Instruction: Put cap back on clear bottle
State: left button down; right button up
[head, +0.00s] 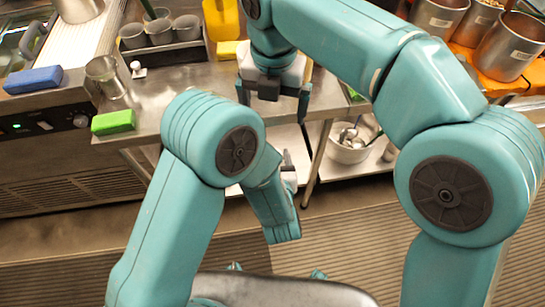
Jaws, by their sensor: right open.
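A clear container (106,77), which looks like the bottle, stands on the steel counter at the left in the head view. It looks open at the top. A small white knobbed piece (138,69), possibly the cap, sits on the counter just right of it, apart from it. My right gripper (273,97) is open and points down near the counter's front edge, well right of both. Nothing shows between its fingers. My left arm is folded in the middle foreground, and its gripper cannot be made out.
A green sponge (113,121) lies at the counter's front edge and a blue one (33,80) farther left. Grey cups (160,31) stand behind the bottle. A yellow container (221,20) is behind my right gripper. Steel pots (510,46) stand at right; a bowl (347,149) sits on a lower shelf.

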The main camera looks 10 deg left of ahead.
jog(key=shift+r, duration=0.7)
